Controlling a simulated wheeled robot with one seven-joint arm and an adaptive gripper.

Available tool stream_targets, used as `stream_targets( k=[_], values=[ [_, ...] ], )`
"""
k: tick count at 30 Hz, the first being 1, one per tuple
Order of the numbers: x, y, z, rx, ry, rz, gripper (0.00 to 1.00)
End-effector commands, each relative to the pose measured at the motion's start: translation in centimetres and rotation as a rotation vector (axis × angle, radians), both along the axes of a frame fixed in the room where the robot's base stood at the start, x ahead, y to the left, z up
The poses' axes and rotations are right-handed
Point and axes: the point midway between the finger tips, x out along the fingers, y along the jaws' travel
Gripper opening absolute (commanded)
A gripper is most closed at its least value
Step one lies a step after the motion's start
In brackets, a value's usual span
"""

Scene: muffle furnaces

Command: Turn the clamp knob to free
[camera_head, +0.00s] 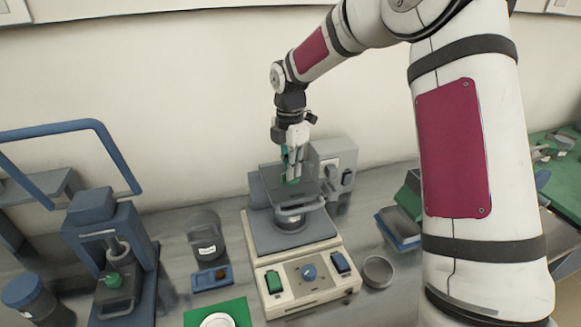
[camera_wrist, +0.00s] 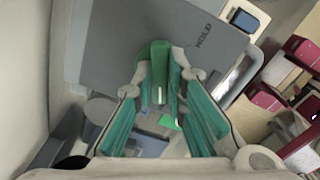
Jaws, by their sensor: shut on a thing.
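The clamp knob (camera_wrist: 159,66) is a green upright grip standing against a grey plate (camera_wrist: 120,42) marked HOLD in the wrist view. My gripper (camera_wrist: 160,88) has green-padded fingers on both sides of the knob and is shut on it. In the head view, my gripper (camera_head: 292,168) points down at the grey plate at the back of a cream bench unit (camera_head: 312,283). The knob is hard to tell from the green finger pads there. Its exact angle and any FREE mark cannot be made out.
A blue press (camera_head: 95,225) with a green knob stands left.

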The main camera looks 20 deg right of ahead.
Motion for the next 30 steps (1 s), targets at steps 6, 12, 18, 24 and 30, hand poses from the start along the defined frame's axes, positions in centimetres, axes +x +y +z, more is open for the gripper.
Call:
stream_targets(
  k=[6,12,18,24,30],
  values=[
    [0.06,-0.01,0.09,0.001,-0.003,0.084,0.00],
    [0.08,0.01,0.07,0.000,-0.002,0.118,0.00],
    [0.09,0.03,0.06,0.000,-0.002,0.126,0.00],
    [0.09,0.03,0.06,0.000,-0.002,0.126,0.00],
    [0.05,0.02,0.04,0.000,-0.002,0.125,0.33]
  ],
)
